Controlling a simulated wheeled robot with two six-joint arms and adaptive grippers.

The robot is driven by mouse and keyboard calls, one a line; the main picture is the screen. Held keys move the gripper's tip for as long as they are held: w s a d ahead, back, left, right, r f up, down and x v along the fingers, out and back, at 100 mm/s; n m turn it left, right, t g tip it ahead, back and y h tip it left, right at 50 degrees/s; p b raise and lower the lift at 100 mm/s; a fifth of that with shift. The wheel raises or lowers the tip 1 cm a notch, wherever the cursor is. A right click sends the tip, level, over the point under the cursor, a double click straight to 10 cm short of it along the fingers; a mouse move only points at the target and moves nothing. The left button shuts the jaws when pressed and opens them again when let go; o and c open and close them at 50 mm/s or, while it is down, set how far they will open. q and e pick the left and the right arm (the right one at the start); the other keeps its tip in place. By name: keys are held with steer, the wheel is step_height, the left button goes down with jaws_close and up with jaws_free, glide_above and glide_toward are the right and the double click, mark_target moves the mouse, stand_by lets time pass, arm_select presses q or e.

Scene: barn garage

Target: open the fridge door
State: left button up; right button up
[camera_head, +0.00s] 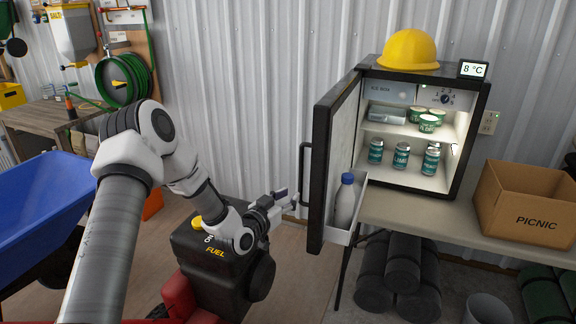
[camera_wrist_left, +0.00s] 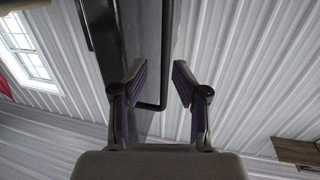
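The small black fridge (camera_head: 472,135) stands on a table with its door (camera_head: 322,165) swung wide open toward me. Its lit inside shows cans and tins on shelves, and a white bottle (camera_head: 346,200) stands in the door rack. The dark bar handle (camera_head: 304,178) is on the door's outer face. My left gripper (camera_head: 291,197) is open and empty, close to the handle's lower end. In the left wrist view, the handle (camera_wrist_left: 166,60) appears between the spread fingers (camera_wrist_left: 158,80); I cannot tell whether they touch it. My right gripper is not in view.
A yellow hard hat (camera_head: 408,50) and a small display (camera_head: 473,69) sit on the fridge. A PICNIC box (camera_head: 525,205) stands on the table (camera_head: 400,212) to the right. A black fuel can (camera_head: 205,270) is below my left forearm, and a blue wheelbarrow (camera_head: 40,215) is at left.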

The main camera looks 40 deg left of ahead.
mark_target(301, 174)
arm_select(q)
steer(key=shift+n+t+y, duration=0.3)
steer(key=w+r, duration=0.1)
steer(key=w, duration=0.1)
steer(key=w+r, duration=0.1)
steer(key=w, duration=0.2)
steer(key=w+a+r, duration=0.1)
steer(key=w, duration=0.1)
steer(key=shift+w+a+p, duration=0.1)
steer(key=shift+w+p, duration=0.25)
steer(key=shift+p, duration=0.05)
steer(key=shift+w, duration=0.1)
jaws_close()
